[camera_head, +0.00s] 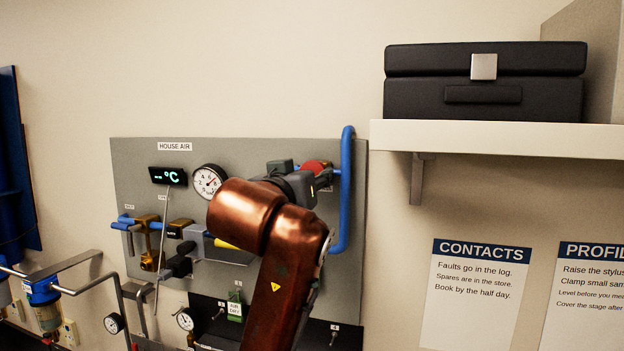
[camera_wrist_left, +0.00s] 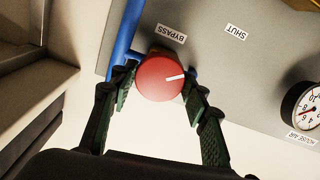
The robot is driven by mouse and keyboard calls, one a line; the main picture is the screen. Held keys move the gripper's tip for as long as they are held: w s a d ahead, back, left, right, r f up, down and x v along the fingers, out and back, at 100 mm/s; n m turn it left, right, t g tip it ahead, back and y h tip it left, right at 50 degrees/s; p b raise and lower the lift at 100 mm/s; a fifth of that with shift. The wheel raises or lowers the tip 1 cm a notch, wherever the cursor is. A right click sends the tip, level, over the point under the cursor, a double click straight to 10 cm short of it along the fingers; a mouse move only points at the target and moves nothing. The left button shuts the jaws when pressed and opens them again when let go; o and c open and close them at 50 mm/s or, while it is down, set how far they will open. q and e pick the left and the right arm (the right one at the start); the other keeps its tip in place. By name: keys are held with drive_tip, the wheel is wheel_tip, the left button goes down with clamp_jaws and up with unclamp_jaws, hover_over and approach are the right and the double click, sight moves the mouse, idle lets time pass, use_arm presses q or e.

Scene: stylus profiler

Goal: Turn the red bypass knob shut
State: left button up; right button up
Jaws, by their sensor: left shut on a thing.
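The red bypass knob (camera_wrist_left: 160,78) sits between my left gripper's two fingers in the left wrist view. Its white mark points right and slightly up, not straight at the SHUT label (camera_wrist_left: 236,32). The BYPASS label (camera_wrist_left: 171,33) is just above the knob in that view. My left gripper (camera_wrist_left: 161,82) is shut on the knob, one finger on each side. In the head view, my copper arm reaches up to the panel, and the red knob (camera_head: 316,167) shows partly behind my left gripper (camera_head: 306,182). My right gripper is in neither view.
The grey HOUSE AIR panel (camera_head: 135,180) carries a round gauge (camera_head: 208,181), a temperature display (camera_head: 168,176) and valves left of my arm. A blue pipe (camera_head: 346,200) runs close right of the knob. A shelf (camera_head: 480,134) with a black case (camera_head: 480,85) juts out at upper right.

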use_arm(q)
drive_tip(key=n, duration=3.3)
drive_tip(key=shift+w+d+f, duration=0.1)
drive_tip(key=shift+f, duration=0.1)
drive_tip(key=o, duration=0.9)
drive_tip(key=shift+c, duration=0.2)
drive_tip(key=shift+o, duration=1.1)
drive_tip(key=shift+r, duration=0.1)
